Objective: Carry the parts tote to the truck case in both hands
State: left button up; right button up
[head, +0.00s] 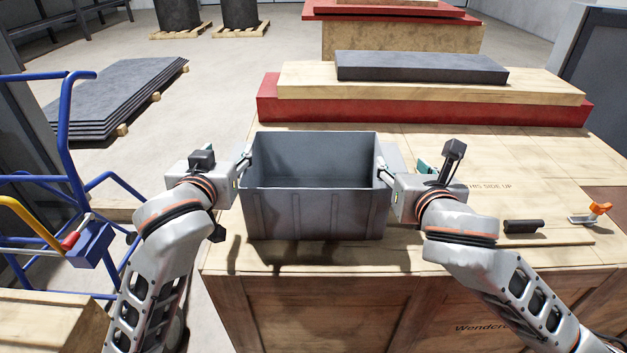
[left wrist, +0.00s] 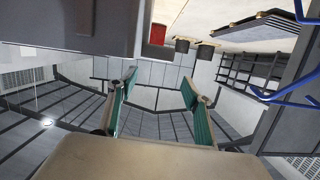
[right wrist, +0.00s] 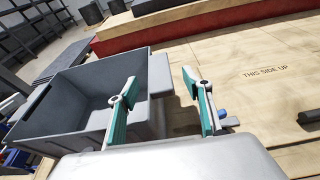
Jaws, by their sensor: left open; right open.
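The parts tote (head: 315,212), a grey open-topped box, stands upright on a wooden crate near its front left edge. It looks empty; part of its floor is hidden. My left gripper (head: 244,160) is open at the tote's left rim. In the left wrist view its green-padded fingers (left wrist: 158,98) are apart, with a dark grey wall, likely the tote, at upper left. My right gripper (head: 384,172) is open at the right rim. In the right wrist view its fingers (right wrist: 160,88) are apart near the tote's side lip (right wrist: 160,76); contact is unclear. I cannot tell which thing is the truck case.
The wooden crate top (head: 480,165) has free room right of the tote. A black cylinder (head: 523,226) and an orange-handled clamp (head: 592,213) lie there. Stacked boards (head: 420,85) stand behind. A blue trolley (head: 75,170) is at left, beside dark sheets (head: 115,95).

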aim_at(239, 155)
jog(key=shift+s+a+f, duration=0.15)
jog(key=shift+s+f, duration=0.05)
jog(key=shift+s, duration=0.2)
pick_arm(q)
jog(key=s+f, duration=0.1)
jog(key=s+d, duration=0.1)
jog(key=s, duration=0.1)
jog(key=shift+d+f+g, duration=0.1)
jog(key=shift+f+g, duration=0.2)
jog(key=shift+f, duration=0.1)
pick_arm(e)
jog(key=shift+w, duration=0.1)
pick_arm(q)
jog(key=shift+x, duration=3.95)
pick_arm(e)
jog(key=shift+x, duration=4)
pick_arm(q)
grip_shut()
pick_arm(e)
grip_shut()
